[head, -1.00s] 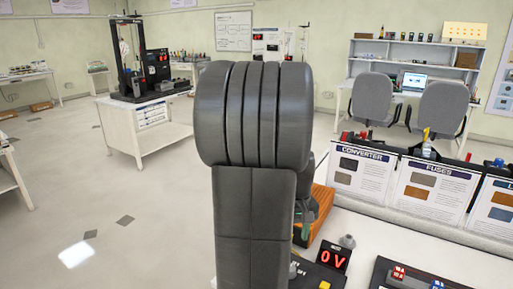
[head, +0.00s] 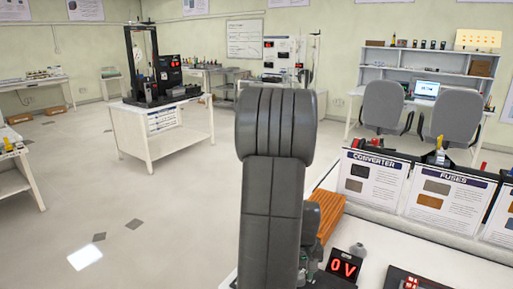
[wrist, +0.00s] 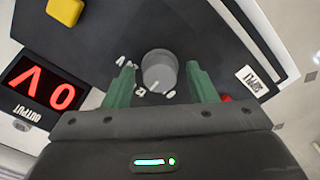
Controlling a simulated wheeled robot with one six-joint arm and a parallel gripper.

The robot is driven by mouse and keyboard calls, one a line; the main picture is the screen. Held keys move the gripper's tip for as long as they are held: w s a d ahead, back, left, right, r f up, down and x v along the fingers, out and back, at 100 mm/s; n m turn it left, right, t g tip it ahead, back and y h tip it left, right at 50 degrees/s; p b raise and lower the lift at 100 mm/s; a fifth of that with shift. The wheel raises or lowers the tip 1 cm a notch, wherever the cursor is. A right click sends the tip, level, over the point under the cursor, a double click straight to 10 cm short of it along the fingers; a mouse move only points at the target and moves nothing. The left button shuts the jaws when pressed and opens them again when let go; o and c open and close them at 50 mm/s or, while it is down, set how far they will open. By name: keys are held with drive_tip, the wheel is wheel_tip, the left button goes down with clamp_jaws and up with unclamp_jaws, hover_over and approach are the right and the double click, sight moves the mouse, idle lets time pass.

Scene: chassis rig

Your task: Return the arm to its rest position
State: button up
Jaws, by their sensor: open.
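In the wrist view, my gripper (wrist: 160,66) has its two green fingers apart. A round grey knob (wrist: 158,72) on a dark panel (wrist: 110,32) shows between the fingertips; I cannot tell whether they touch it. A red "0 V" output display (wrist: 42,86) is at the left of that view, and a yellow button (wrist: 65,10) is at the top left. In the head view, my dark grey arm (head: 272,190) stands upright in the middle and hides most of my gripper. The display (head: 343,264) shows just right of the arm.
An orange ribbed block (head: 329,214) is beside the arm, on a white bench (head: 385,240). Converter (head: 372,180) and fuses (head: 447,197) boards stand behind. Two grey chairs (head: 383,105) are farther back. A white workbench (head: 162,130) stands at the left, with clear floor (head: 170,220) before it.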

drive_tip(key=shift+r, duration=0.1)
wheel_tip(320, 180, up, 13)
drive_tip(key=p, duration=0.1)
wheel_tip(320, 180, down, 14)
drive_tip(key=shift+r+b, duration=0.25)
drive_tip(key=shift+b, duration=0.3)
drive_tip(key=shift+r+m, duration=0.1)
drive_tip(key=shift+m, duration=0.2)
drive_tip(key=m, duration=0.5)
drive_tip(key=shift+p, duration=0.35)
drive_tip(key=m, duration=0.5)
drive_tip(key=shift+d+r+m+p, duration=0.1)
drive_tip(key=shift+m+p, duration=0.3)
drive_tip(key=shift+r+m, duration=0.1)
drive_tip(key=shift+m, duration=0.3)
wheel_tip(320, 180, up, 6)
drive_tip(key=shift+r, duration=0.45)
